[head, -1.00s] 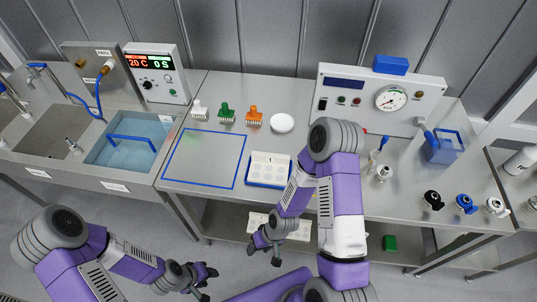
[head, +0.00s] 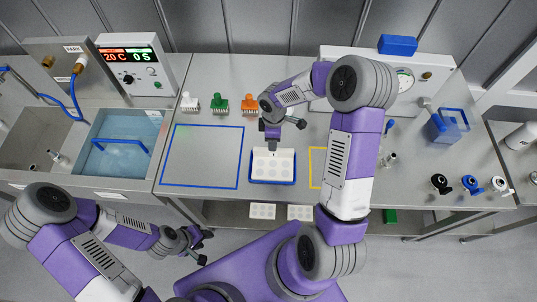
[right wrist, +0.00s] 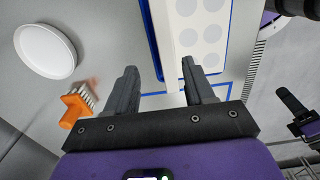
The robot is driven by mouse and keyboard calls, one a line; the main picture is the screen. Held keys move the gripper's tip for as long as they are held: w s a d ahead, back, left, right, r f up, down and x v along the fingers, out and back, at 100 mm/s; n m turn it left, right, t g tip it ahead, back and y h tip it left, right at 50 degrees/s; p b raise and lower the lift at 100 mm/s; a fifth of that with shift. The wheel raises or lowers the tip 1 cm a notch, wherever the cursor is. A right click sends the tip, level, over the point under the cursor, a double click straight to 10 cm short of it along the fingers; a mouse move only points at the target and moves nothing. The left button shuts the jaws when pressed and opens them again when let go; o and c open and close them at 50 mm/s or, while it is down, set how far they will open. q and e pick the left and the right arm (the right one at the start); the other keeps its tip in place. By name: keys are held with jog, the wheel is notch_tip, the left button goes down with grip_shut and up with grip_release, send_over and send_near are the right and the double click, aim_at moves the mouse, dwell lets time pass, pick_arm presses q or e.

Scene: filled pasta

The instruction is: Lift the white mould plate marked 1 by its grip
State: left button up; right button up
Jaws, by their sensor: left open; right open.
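The white mould plate (head: 273,166) with round pale cavities lies in a blue tray (head: 272,182) on the bench, and shows at the top of the right wrist view (right wrist: 203,32). A plain white raised strip (right wrist: 164,40) runs along one side, perhaps the grip. No number is legible. My right gripper (right wrist: 159,68) is open and empty beside the plate's end, its fingers apart. In the head view it is at the plate's back edge, partly hidden by my arm. My left gripper (head: 203,246) is open and empty in front of the bench, low at left.
Orange (head: 249,101), green (head: 220,104) and white (head: 190,102) brushes stand behind the blue-outlined area, which is bare. A white dish (right wrist: 45,51) lies near the orange brush. Two similar plates (head: 262,211) (head: 300,213) are on the lower shelf. A yellow outline (head: 312,170) lies right of the tray.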

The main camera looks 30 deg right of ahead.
aim_at(273, 164)
jog(key=f, duration=0.4)
jog(key=s+f, duration=0.1)
jog(key=f, duration=0.1)
jog(key=shift+a+f, duration=0.1)
jog(key=shift+f, duration=0.1)
jog(key=shift+c, duration=0.3)
grip_shut()
